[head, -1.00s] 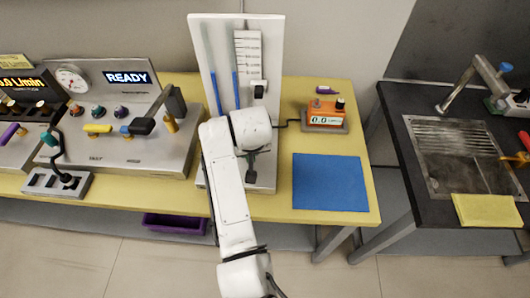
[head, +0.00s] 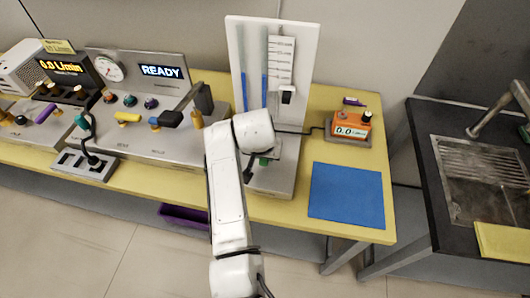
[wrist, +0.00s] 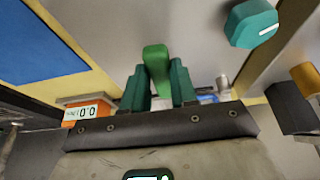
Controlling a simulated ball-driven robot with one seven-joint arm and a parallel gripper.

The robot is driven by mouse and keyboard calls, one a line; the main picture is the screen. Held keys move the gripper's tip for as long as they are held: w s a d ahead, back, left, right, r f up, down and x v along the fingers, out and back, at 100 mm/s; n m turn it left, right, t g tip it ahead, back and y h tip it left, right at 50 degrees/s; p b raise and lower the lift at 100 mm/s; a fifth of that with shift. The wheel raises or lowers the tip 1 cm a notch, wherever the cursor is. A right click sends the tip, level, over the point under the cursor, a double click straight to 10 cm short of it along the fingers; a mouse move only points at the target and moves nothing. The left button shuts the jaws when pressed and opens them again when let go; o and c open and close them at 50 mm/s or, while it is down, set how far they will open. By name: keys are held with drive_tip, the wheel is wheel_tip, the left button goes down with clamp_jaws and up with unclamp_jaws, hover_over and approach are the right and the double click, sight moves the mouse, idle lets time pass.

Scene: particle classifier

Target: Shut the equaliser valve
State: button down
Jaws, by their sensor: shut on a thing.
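The manometer stand (head: 310,70) is a tall white panel with two blue columns and a scale, on a grey base at the middle of the bench. A green lever handle, seemingly the equaliser valve's, shows in the wrist view (wrist: 155,58) between the two teal fingers of my gripper (wrist: 159,88). My gripper is shut on this handle. In the head view my white arm hides most of the gripper, and only a small green part shows low on the stand. A second teal-green knob (wrist: 252,24) is beside it in the wrist view, apart from my fingers.
An orange meter (head: 348,127) reading 0.0 stands right of the stand, also in the wrist view (wrist: 84,112). A blue mat (head: 346,195) lies in front of it. A READY console (head: 150,110) with levers is left. A dark sink bench (head: 450,225) is at right.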

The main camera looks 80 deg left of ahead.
drive_tip(key=c, duration=0.9)
unclamp_jaws()
drive_tip(key=shift+r, duration=0.15)
drive_tip(key=v, duration=1)
drive_tip(key=shift+d+r, duration=0.15)
drive_tip(key=shift+r, duration=0.05)
